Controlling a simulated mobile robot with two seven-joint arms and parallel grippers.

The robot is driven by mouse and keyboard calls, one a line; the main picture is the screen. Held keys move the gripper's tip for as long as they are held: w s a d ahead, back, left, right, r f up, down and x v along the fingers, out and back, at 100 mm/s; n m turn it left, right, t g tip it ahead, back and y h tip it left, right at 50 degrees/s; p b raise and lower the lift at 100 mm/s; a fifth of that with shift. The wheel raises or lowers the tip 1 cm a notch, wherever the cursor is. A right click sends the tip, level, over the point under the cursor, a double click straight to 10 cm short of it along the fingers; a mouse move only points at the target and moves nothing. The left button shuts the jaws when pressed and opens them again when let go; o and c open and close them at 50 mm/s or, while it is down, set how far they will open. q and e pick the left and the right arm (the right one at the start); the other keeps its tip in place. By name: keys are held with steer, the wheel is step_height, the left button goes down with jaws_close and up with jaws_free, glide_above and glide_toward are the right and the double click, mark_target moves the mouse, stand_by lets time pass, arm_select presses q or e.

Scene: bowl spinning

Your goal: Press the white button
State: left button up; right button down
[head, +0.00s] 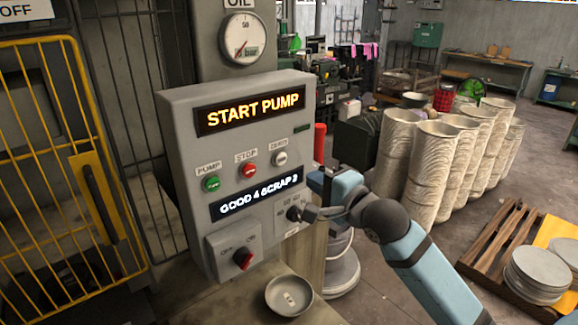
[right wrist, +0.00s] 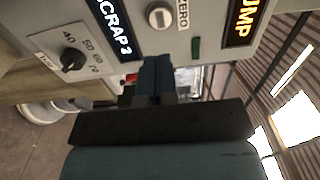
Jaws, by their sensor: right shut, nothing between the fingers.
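The white button (head: 280,158) is on the grey control panel (head: 180,130), at the right of a row with a green button (head: 211,184) and a red button (head: 249,170). In the right wrist view the white button (right wrist: 159,15) is at the top, beside a ZERO label. My right gripper (head: 316,183) is shut and empty, at the panel's right edge, right of and below the white button. Its blue fingertips (right wrist: 155,62) show in the right wrist view with a gap between them and the button. My left gripper is not in view.
The displays read START PUMP (head: 252,110) and GOOD 4 SCRAP 2. A metal bowl (head: 289,296) lies below. A yellow cage (head: 60,150) stands left; stacked bowls (head: 405,150) stand right.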

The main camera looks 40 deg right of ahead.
mark_target(282, 160)
steer(key=w, duration=0.3)
steer(key=w+b, duration=0.1)
steer(key=w, duration=0.4)
steer(key=shift+w+a+b, duration=0.3)
steer(key=shift+w+a, duration=0.05)
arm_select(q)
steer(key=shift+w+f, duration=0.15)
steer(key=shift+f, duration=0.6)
arm_select(e)
steer(key=shift+w, duration=0.2)
